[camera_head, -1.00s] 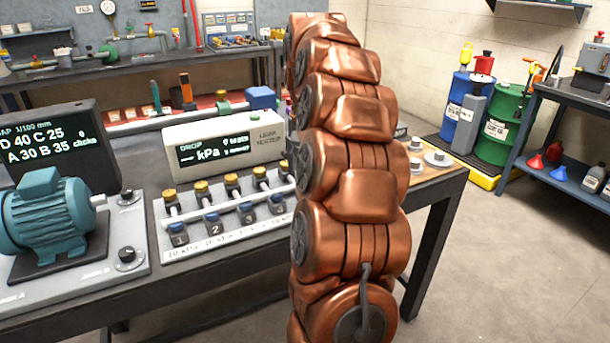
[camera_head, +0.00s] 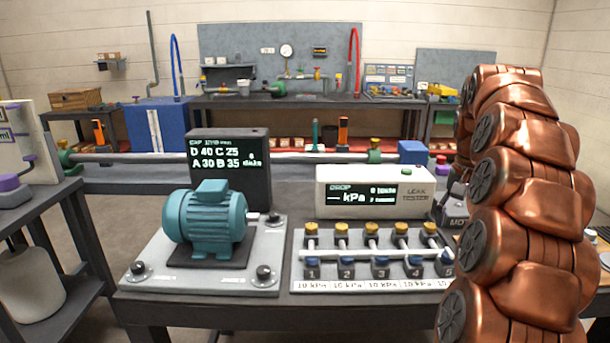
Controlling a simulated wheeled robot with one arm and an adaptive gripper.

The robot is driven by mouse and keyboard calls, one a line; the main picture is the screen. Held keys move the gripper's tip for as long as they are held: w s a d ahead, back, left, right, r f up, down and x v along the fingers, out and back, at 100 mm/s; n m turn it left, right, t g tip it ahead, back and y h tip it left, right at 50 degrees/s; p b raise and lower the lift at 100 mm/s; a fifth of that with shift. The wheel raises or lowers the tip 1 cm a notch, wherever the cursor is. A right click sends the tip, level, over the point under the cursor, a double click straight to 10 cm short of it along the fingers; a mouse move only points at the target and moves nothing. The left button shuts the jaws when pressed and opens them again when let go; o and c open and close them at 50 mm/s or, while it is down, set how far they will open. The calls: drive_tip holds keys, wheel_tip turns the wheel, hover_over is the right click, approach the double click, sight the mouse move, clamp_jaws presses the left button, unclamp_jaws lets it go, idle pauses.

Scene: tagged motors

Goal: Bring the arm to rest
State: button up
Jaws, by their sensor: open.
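My copper-coloured arm (camera_head: 525,200) rises in a folded, curved stack at the right side of the head view, in front of the bench's right end. My gripper does not show in this view. A teal motor (camera_head: 209,220) stands on a black pad on a grey plate (camera_head: 150,250) at the bench's left. Dials sit at the plate's front and right. A dark grey thing with a partly readable label beginning "MOT" (camera_head: 455,218) is half hidden behind my arm.
A shelf unit (camera_head: 45,240) stands at the left. More benches line the back wall. My arm hides the bench's right part.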

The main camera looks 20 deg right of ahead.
drive_tip(key=shift+a, duration=0.1)
drive_tip(key=s+a+f+n+g, duration=0.1)
drive_tip(key=s+a+f+n, duration=0.2)
drive_tip(key=a, duration=0.8)
drive_tip(key=s+a+f+n, duration=0.3)
drive_tip(key=a, duration=0.7)
drive_tip(key=s+a+f+n+g, duration=0.1)
drive_tip(key=s+a+f+n, duration=0.1)
drive_tip(key=s+a+f, duration=0.3)
drive_tip(key=s+a+f+n, duration=0.1)
drive_tip(key=s+a+f, duration=0.15)
drive_tip(key=s, duration=0.55)
drive_tip(key=s+a+f+n+g, duration=0.1)
drive_tip(key=s+a+f+n, duration=0.1)
drive_tip(key=s+a+f, duration=0.3)
wheel_tip(320, 180, up, 21)
drive_tip(key=t+p, duration=0.1)
drive_tip(key=p, duration=1.6)
drive_tip(key=shift+s+d, duration=0.3)
drive_tip(key=shift+d, duration=0.15)
drive_tip(key=shift+f, duration=0.1)
